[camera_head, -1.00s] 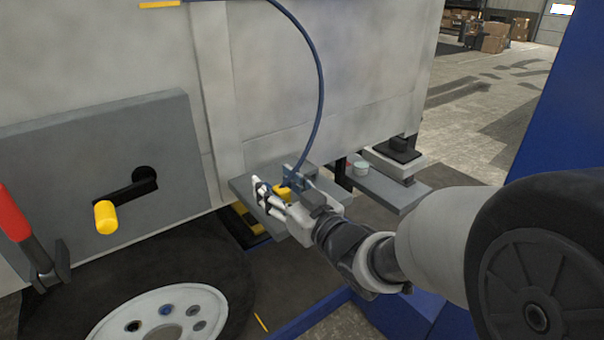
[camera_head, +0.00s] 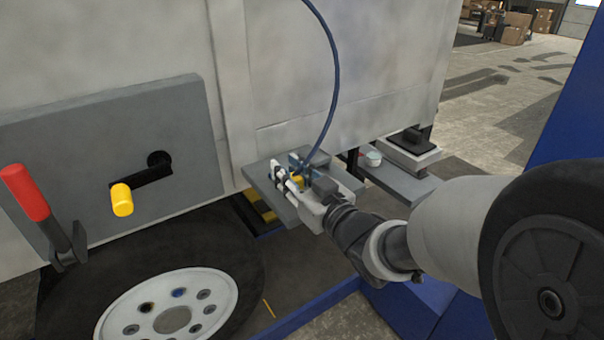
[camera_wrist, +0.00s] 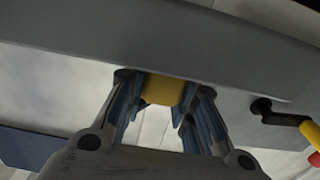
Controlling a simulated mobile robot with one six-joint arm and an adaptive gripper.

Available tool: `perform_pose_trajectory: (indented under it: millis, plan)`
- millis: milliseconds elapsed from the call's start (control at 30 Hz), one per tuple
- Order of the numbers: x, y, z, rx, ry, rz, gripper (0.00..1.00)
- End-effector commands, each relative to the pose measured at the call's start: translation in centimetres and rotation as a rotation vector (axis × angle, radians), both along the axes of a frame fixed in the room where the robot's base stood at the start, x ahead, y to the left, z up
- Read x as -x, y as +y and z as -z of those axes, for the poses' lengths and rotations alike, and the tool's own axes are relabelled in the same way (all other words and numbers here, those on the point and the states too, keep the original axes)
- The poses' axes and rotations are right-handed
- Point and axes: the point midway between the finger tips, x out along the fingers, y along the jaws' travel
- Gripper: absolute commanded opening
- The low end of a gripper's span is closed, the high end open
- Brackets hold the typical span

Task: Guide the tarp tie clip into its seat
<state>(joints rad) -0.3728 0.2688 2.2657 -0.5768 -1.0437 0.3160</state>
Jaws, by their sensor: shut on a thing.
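My gripper (camera_head: 291,182) is at the grey ledge (camera_head: 258,179) under the pale vehicle body. In the wrist view my gripper (camera_wrist: 160,112) is shut on a yellow block, which appears to be the tarp tie clip (camera_wrist: 162,90). A dark blue cord (camera_head: 336,75) hangs down the body side to the gripper area. The seat cannot be made out clearly, and contact between clip and ledge cannot be told.
A grey panel with a yellow-ended lever (camera_head: 122,200) and a red-handled lever (camera_head: 25,192) are at the left, above a wheel (camera_head: 170,315). Open floor lies beyond.

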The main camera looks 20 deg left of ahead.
Motion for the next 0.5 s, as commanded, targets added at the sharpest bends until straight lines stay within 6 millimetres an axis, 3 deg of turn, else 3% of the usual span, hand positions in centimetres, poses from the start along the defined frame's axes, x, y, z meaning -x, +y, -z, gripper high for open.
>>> perform_pose_trajectory:
  millis: [100,500]
  plan:
    - [0.0,0.0,0.0,0.0,0.0,0.0,0.0]
    - [0.0,0.0,-0.06,-0.001,-0.001,0.0,0.0]
